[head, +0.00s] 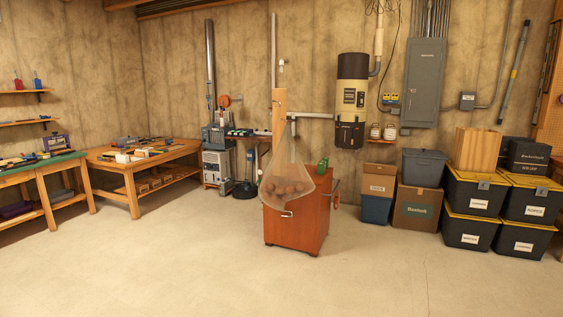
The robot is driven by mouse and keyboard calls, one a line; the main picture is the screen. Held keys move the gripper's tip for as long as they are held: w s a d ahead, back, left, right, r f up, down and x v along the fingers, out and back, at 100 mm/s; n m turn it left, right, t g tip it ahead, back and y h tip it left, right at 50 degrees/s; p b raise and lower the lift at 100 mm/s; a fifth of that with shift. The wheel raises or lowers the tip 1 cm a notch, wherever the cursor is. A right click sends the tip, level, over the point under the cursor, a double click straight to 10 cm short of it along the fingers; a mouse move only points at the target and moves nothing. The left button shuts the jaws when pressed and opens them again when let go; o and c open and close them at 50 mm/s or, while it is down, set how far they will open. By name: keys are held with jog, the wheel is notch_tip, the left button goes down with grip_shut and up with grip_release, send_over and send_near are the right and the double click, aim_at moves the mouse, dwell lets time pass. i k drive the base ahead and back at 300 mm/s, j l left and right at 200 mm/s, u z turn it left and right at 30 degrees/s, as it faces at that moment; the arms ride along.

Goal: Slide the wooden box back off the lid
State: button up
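The wooden box (478,149) is a light, plank-sided box at the right of the head view. It stands upright on the yellow lid (455,174) of the upper left black bin (474,193). It covers much of that lid, and some yellow shows in front of it. Whether it overhangs the lid at the back or side cannot be told from here. My gripper is not in view.
Another yellow-lidded black bin (524,202) stands beside it with black cases (527,155) on top. More bins are underneath. Cardboard boxes (416,207) and a grey tote (424,168) stand left. A red-brown cabinet (290,230) stands mid-room. The front floor (400,280) is clear.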

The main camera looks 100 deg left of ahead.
aim_at(477, 150)
jog(key=j+u, duration=0.4)
jog(key=i+j+u, duration=0.15)
jog(key=j+u, duration=0.25)
jog(key=j, duration=0.15)
jog(key=i+j+u, duration=0.15)
jog(key=j+u, duration=0.25)
jog(key=i+j+u, duration=0.2)
jog(key=j+u, duration=0.2)
jog(key=i+j+u, duration=0.55)
jog(key=u, duration=0.25)
jog(key=i+j+u, duration=0.2)
jog(key=i+u, duration=0.45)
jog(key=i, duration=1.55)
jog(key=i+j+z, duration=0.2)
jog(key=i, duration=0.35)
jog(key=i+z, duration=0.15)
jog(key=i, duration=0.35)
jog(key=i+j+z, duration=0.2)
jog(key=i, duration=0.3)
jog(key=i+j, duration=0.1)
jog(key=i, duration=0.25)
jog(key=k, duration=0.55)
